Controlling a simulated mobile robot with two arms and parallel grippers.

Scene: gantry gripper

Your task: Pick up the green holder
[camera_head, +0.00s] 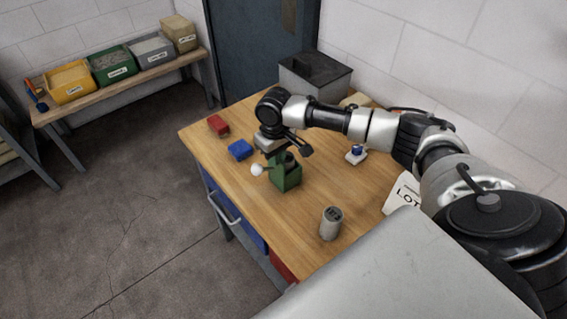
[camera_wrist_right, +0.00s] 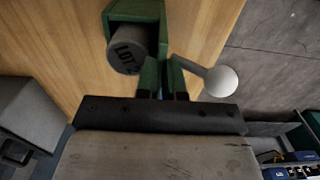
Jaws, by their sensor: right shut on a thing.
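The green holder (camera_head: 287,181) is a small box-like block on the wooden table, seen in the head view below my right gripper (camera_head: 284,160). In the right wrist view the holder (camera_wrist_right: 137,10) is at the top, with a grey cylinder marked "LOT" (camera_wrist_right: 127,60) in it. My right gripper (camera_wrist_right: 163,82) is shut on the holder, with green between and beyond its dark fingers. A white ball on a thin rod (camera_wrist_right: 221,81) sticks out beside the fingers; it also shows in the head view (camera_head: 257,169). I cannot tell whether the holder touches the table. My left gripper is not in view.
On the table (camera_head: 240,185) are a red block (camera_head: 218,125), a blue block (camera_head: 240,149), a grey can (camera_head: 331,223) and a small white-and-blue item (camera_head: 356,154). A grey bin (camera_head: 315,76) stands at the back. A shelf with several bins (camera_head: 113,66) is far left.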

